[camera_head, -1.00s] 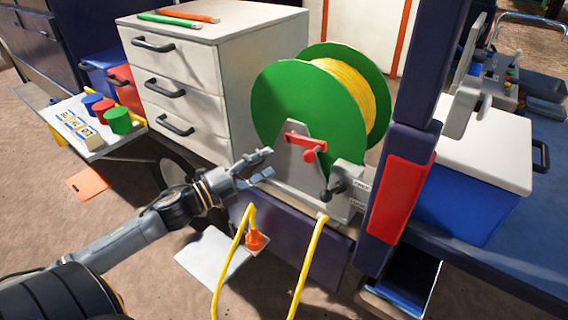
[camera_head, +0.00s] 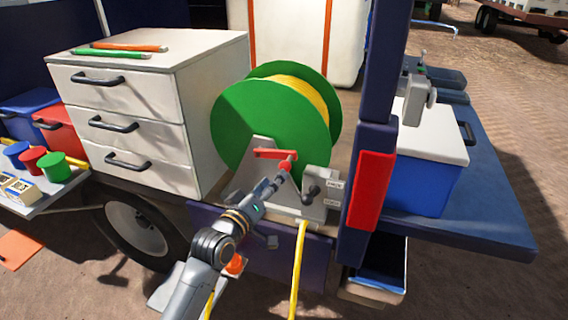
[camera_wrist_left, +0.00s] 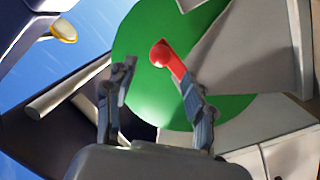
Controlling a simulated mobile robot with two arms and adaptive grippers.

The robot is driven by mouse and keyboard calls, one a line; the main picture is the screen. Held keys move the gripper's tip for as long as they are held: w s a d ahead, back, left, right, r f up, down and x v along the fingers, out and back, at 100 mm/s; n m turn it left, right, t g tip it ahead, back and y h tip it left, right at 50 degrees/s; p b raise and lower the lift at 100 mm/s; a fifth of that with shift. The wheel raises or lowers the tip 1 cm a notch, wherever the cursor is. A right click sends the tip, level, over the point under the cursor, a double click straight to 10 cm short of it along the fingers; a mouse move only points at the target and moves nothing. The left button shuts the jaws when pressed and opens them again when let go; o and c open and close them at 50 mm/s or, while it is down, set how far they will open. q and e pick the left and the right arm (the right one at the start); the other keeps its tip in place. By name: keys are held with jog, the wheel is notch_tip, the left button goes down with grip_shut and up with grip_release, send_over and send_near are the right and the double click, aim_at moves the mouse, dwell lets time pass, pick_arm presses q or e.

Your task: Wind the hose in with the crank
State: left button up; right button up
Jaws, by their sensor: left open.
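The green reel (camera_head: 262,120) carries the wound yellow hose (camera_head: 305,93); a length of hose hangs down at the front. The red crank (camera_head: 272,153) sits on the reel's grey stand, and its red knob (camera_head: 285,166) points outward. My left gripper (camera_head: 280,184) is just below the knob in the head view. In the left wrist view my left gripper (camera_wrist_left: 157,72) is open, with the red knob (camera_wrist_left: 160,53) framed between its fingertips; the crank arm runs behind the right finger. I cannot tell whether a finger touches it. My right gripper is not in view.
A grey box with a black-knobbed lever (camera_head: 312,191) stands right beside the crank. A dark post with a red panel (camera_head: 372,190) rises further right. A white drawer cabinet (camera_head: 150,110) stands left of the reel. An orange hose end (camera_head: 236,263) hangs below.

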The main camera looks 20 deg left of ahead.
aim_at(285, 166)
pick_arm(q)
jog(key=w, duration=0.4)
jog(key=w+d+p, duration=0.1)
jog(key=w, duration=0.1)
jog(key=shift+w+r, duration=0.1)
jog(key=shift+w, duration=0.25)
jog(key=shift+w+d, duration=0.1)
jog(key=shift+w, duration=0.2)
jog(key=shift+c, duration=0.2)
grip_shut()
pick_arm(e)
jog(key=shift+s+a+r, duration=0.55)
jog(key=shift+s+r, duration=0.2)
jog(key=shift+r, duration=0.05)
